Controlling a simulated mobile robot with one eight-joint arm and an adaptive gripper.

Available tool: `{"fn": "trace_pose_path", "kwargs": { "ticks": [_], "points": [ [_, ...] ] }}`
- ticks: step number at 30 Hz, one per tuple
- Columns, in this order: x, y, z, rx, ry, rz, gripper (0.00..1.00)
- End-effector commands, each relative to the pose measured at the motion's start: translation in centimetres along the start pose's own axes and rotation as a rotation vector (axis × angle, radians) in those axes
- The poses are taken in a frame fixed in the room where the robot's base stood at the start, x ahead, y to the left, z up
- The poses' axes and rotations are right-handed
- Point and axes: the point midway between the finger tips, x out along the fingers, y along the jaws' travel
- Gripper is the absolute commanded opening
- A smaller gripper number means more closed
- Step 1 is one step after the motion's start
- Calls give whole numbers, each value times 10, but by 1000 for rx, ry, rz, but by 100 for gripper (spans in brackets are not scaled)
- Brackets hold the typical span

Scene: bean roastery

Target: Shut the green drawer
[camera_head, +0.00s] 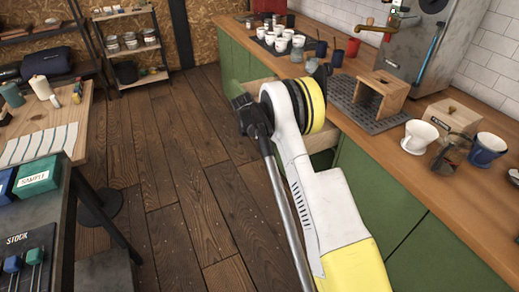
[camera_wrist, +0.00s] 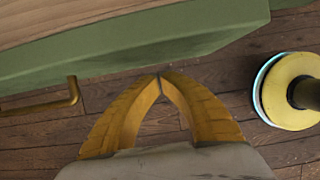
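The green drawer (camera_wrist: 150,52) shows in the wrist view as a green front with a pale wooden surface behind its top edge. A brass handle (camera_wrist: 68,97) sticks out at the left. In the head view, pale wooden parts of the pulled-out drawer (camera_head: 320,141) show beside my arm, which hides most of it. My gripper (camera_wrist: 160,76) has its two yellow fingers together at the tips, with nothing between them. The tips are close to the lower edge of the green front, right of the handle. I cannot tell whether they touch it. The head view hides the fingers.
The wooden counter (camera_head: 397,160) holds cups, a wooden stand (camera_head: 381,96) and a steel machine (camera_head: 416,45). Green cabinets (camera_head: 366,187) run below it. The plank floor (camera_head: 175,160) between is clear.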

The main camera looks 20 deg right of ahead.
Motion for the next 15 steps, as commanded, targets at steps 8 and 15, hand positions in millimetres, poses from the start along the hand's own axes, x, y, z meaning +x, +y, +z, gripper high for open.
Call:
{"fn": "trace_pose_path", "kwargs": {
  "ticks": [8, 15],
  "points": [
    [3, 0, 10, 0, 0, 1, 0],
    [3, 0, 10, 0, 0, 1, 0]
  ]
}}
